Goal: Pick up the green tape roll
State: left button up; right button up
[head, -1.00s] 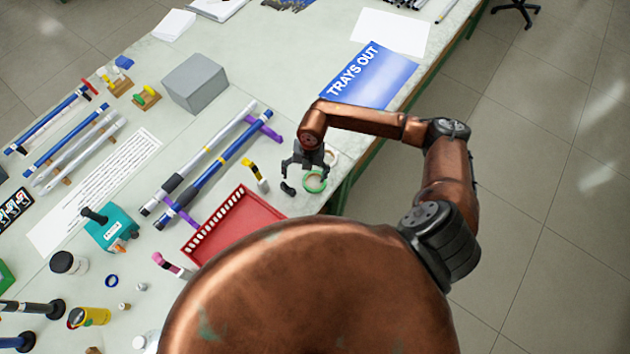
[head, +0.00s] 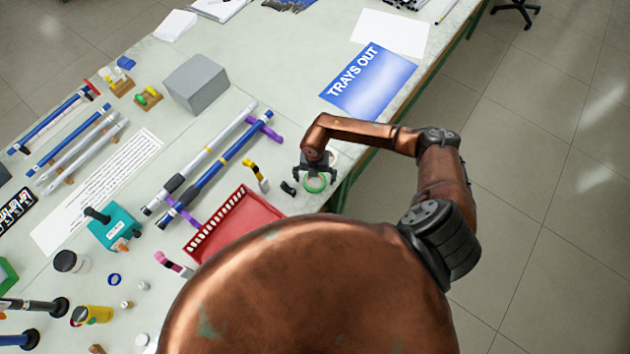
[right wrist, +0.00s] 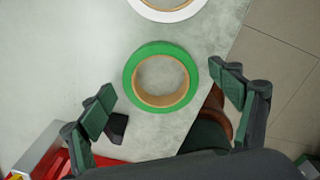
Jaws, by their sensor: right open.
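The green tape roll (right wrist: 137,79) lies flat on the table near its edge, with a tan inner core. It also shows in the head view (head: 316,187), partly covered by my gripper. My right gripper (head: 314,178) is open above the roll. In the right wrist view its two fingertips (right wrist: 167,90) are spread to the left and right of the roll, and nothing is between them in contact that I can make out. My left gripper is in neither view.
A white tape roll (right wrist: 168,10) lies just beyond the green one. A small black object (head: 288,188) sits left of the roll. A red tray (head: 262,213) stands nearby, and a yellow-and-black tool (head: 255,174) lies close. The table edge is just to the right.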

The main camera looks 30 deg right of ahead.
jog(key=shift+c, duration=0.4)
jog(key=c, duration=1.2)
jog(key=shift+o, duration=0.2)
jog(key=shift+r, duration=0.15)
